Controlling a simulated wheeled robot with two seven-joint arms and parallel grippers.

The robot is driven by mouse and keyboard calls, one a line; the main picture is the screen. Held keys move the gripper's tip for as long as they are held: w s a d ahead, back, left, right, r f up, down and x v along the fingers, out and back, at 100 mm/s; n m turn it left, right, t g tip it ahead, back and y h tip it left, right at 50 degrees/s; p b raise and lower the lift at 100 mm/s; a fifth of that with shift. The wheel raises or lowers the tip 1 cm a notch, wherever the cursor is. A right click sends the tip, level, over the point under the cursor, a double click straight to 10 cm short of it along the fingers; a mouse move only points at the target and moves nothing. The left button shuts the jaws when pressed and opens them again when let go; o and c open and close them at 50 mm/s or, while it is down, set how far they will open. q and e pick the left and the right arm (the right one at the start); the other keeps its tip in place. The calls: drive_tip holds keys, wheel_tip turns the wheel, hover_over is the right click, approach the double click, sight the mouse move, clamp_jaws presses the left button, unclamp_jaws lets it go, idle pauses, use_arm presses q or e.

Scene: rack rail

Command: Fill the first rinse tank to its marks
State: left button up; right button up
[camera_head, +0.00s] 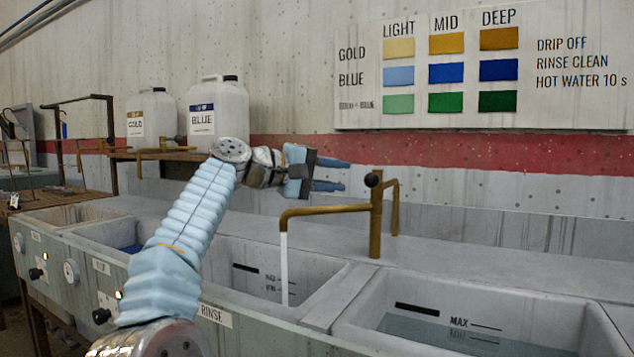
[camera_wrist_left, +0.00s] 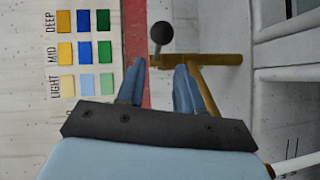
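The brass tap (camera_head: 376,215) stands between two grey tanks, with a black ball knob (camera_head: 374,179) on top. Its left spout runs a thin white stream of water (camera_head: 284,268) into the tank labelled RINSE (camera_head: 332,300). That tank's MAX and MIN marks (camera_head: 273,283) show on its back wall; I cannot tell its water level. My left gripper (camera_head: 336,175) is open and empty, to the left of the knob and apart from it. In the left wrist view the knob (camera_wrist_left: 160,38) is ahead of the parted fingers (camera_wrist_left: 161,85). My right gripper is not in view.
The tank to the right (camera_head: 350,322) holds water near its lower mark. White GOLD (camera_head: 150,114) and BLUE (camera_head: 217,108) jugs stand on a back shelf. A colour chart (camera_head: 490,65) is on the wall. Dials and knobs (camera_head: 71,271) line the front panel. Space around the knob is clear.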

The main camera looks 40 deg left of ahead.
use_arm(q)
drive_tip(key=shift+v, duration=2.25)
